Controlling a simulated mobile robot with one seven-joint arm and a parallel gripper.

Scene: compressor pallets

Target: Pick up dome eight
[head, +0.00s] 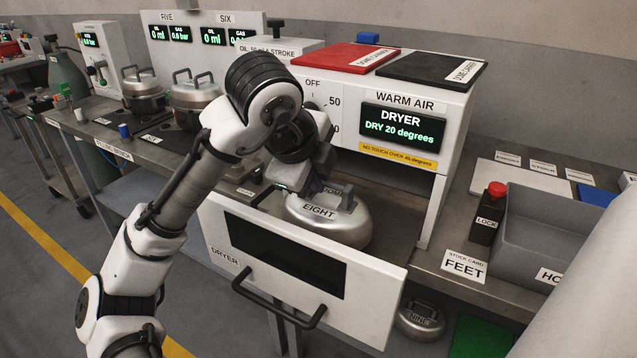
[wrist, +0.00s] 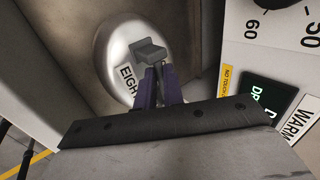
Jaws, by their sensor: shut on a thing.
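Dome eight (head: 319,222) is a silver metal dome labelled EIGHT with a grey handle on top. It sits in the open drawer of the dryer (head: 402,125), behind the white drawer front (head: 302,262). My gripper (head: 330,192) reaches down from above and is shut on the dome's handle. In the wrist view the purple fingers (wrist: 160,85) close around the handle of dome eight (wrist: 119,62), and the EIGHT label is partly hidden by them. I cannot tell whether the dome is lifted off the drawer floor.
The drawer front has a black handle (head: 279,300). Dome nine (head: 420,320) stands low under the bench at right. Two lidded pots (head: 143,92) stand on the bench at left. A grey bin (head: 548,228) and a box with a red button (head: 487,212) stand on the right bench.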

